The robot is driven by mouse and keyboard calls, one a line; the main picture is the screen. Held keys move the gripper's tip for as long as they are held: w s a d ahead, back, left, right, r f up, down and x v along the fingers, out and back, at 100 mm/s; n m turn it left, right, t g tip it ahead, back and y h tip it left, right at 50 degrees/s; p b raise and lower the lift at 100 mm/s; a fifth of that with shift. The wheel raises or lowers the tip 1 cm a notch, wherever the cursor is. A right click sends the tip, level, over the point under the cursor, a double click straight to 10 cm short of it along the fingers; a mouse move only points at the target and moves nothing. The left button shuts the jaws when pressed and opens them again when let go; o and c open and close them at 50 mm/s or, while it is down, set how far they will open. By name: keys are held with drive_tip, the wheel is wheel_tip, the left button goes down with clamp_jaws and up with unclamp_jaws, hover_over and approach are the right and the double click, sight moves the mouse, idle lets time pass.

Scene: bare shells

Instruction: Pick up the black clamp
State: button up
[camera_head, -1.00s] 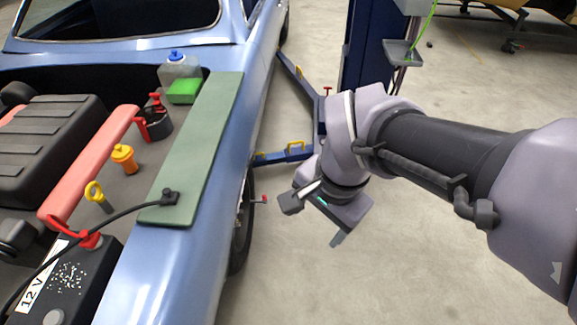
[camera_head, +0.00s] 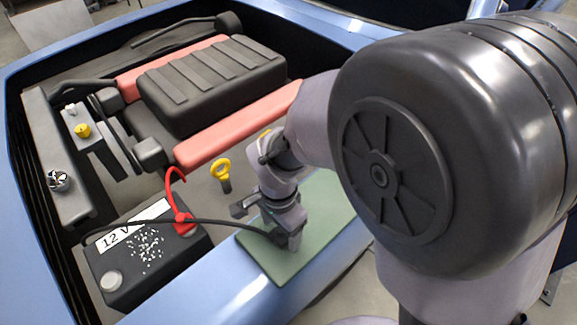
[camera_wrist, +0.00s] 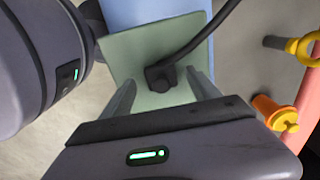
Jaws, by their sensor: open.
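The black clamp (camera_wrist: 160,77) lies on the green mat (camera_wrist: 125,47), with a black cable running from it. In the wrist view it sits between the two open fingers of my gripper (camera_wrist: 162,84), near their tips. I see no firm contact on either side. In the head view my gripper (camera_head: 287,236) is low over the mat (camera_head: 318,232), at the end of the cable (camera_head: 190,220). My gripper largely hides the clamp there.
A black 12 V battery (camera_head: 150,257) with a red clamp (camera_head: 184,222) stands to the left. A yellow ring-handled dipstick (camera_head: 222,173) is close behind my gripper. An orange cap (camera_wrist: 275,113) shows at the right in the wrist view. The blue car body (camera_head: 235,299) borders the mat.

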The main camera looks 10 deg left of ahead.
drive_tip(key=shift+w+f, duration=0.1)
drive_tip(key=shift+f, duration=0.75)
drive_tip(key=shift+r, duration=0.15)
drive_tip(key=shift+r, duration=0.1)
clamp_jaws()
